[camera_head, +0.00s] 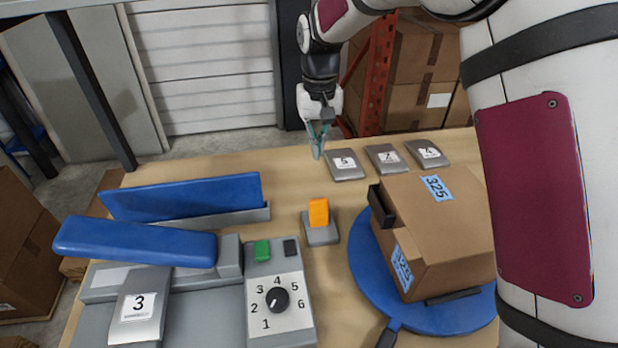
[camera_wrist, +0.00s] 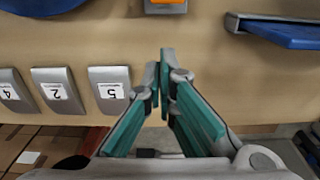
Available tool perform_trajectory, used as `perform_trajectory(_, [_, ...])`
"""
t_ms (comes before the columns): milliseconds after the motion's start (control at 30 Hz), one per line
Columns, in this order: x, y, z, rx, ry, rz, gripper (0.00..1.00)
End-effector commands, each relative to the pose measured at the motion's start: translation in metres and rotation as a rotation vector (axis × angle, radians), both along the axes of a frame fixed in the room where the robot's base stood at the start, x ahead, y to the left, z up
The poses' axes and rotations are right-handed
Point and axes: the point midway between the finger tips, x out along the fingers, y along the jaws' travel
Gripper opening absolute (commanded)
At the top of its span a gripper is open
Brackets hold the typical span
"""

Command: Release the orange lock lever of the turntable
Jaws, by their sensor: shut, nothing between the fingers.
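The orange lock lever (camera_head: 318,212) stands upright on a small grey base (camera_head: 321,234) in the middle of the table, just left of the turntable. Its orange edge (camera_wrist: 165,4) shows at the top of the wrist view, cut off by the frame. The blue turntable (camera_head: 365,275) carries a cardboard box (camera_head: 445,225) labelled 325; only part of its rim (camera_wrist: 40,5) shows in the wrist view. My gripper (camera_head: 318,155) is shut and empty, pointing down above the table's far part, behind the lever. Its teal fingers (camera_wrist: 163,65) meet in the wrist view.
Three grey numbered blocks, 5 (camera_head: 345,165), 2 (camera_head: 386,158) and 4 (camera_head: 427,153), lie right of my gripper. A dial panel (camera_head: 280,315) with a green button (camera_head: 262,250) and a blue-padded device (camera_head: 135,240) fill the left front. The table between gripper and lever looks clear.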

Motion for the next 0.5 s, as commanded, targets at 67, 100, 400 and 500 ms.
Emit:
perform_trajectory(67, [0.0031, 0.0056, -0.0093, -0.004, 0.008, 0.005, 0.00])
perform_trajectory(100, [0.0041, 0.0074, -0.0115, -0.005, 0.009, 0.006, 0.00])
perform_trajectory(400, [0.0051, 0.0105, -0.0159, -0.007, 0.014, 0.009, 0.00])
perform_trajectory(500, [0.0050, 0.0104, -0.0158, -0.007, 0.014, 0.009, 0.00])
